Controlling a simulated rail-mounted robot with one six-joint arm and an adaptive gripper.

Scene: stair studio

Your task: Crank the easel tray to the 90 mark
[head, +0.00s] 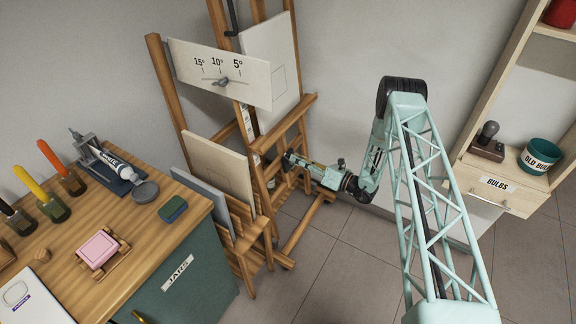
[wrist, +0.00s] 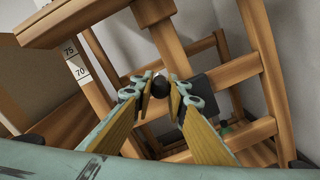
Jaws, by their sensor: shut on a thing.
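The wooden easel (head: 262,145) stands against the wall, with its tray ledge (head: 284,123) across the middle. The tray also shows at the top of the wrist view (wrist: 90,18). A white scale strip (wrist: 76,62) on the mast reads 75 and 70 just below the tray; no 90 is in sight. My gripper (head: 290,160) reaches in below the tray at the easel's lower frame. In the wrist view my gripper (wrist: 161,88) is shut on a dark round crank knob (wrist: 161,82) between its fingertips. The rest of the crank is mostly hidden.
Canvases (head: 218,160) lean in a wooden rack left of the easel. An angle board (head: 220,75) marked 15, 10 and 5 degrees is on the upper easel. A workbench (head: 170,225) stands left, a bulb shelf (head: 500,185) right. The floor between is clear.

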